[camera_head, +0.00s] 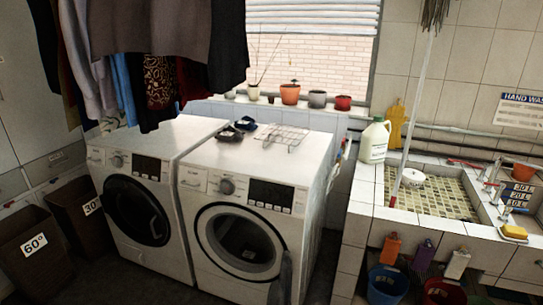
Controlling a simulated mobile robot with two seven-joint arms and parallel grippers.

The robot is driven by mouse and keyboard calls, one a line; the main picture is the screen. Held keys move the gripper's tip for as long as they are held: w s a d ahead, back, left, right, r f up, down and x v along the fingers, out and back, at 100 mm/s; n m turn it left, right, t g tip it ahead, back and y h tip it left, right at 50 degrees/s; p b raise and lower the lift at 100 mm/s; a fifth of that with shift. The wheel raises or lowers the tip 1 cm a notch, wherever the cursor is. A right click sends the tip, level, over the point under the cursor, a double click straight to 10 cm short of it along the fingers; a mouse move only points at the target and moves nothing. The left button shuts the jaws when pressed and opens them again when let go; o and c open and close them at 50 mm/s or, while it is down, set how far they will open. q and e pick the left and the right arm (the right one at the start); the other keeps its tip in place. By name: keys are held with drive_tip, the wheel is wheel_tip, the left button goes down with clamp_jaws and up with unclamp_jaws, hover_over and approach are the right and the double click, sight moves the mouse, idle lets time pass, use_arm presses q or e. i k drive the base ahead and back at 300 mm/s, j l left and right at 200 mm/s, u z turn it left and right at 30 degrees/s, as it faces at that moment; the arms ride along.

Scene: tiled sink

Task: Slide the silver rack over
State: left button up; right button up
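The silver rack (284,136) is a small wire rack lying flat on top of the right washing machine (250,160), toward its back right. Dark small items (236,130), perhaps shoes or cloths, lie just left of it on the same top. Neither of my grippers shows in the head view.
The left washing machine (150,138) stands beside the right one. A tiled sink (425,195) with a white jug (374,140) on its edge is at the right. Clothes hang at upper left. Potted plants (290,94) line the sill. The right machine's front top is clear.

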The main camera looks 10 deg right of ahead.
sight(293, 144)
drive_tip(key=i+j+z, duration=0.1)
drive_tip(key=j, duration=0.45)
drive_tip(key=i+j+z, duration=0.1)
drive_tip(key=j, duration=0.4)
drive_tip(key=i+j+z, duration=0.1)
drive_tip(key=i+j, duration=0.35)
drive_tip(key=j, duration=0.2)
drive_tip(key=i+j+z, duration=0.15)
drive_tip(key=j, duration=0.2)
drive_tip(key=i+j+z, duration=0.3)
drive_tip(key=i+j, duration=0.85)
drive_tip(key=i, duration=0.15)
drive_tip(key=i+j, duration=0.2)
drive_tip(key=i, duration=0.15)
drive_tip(key=z, duration=0.05)
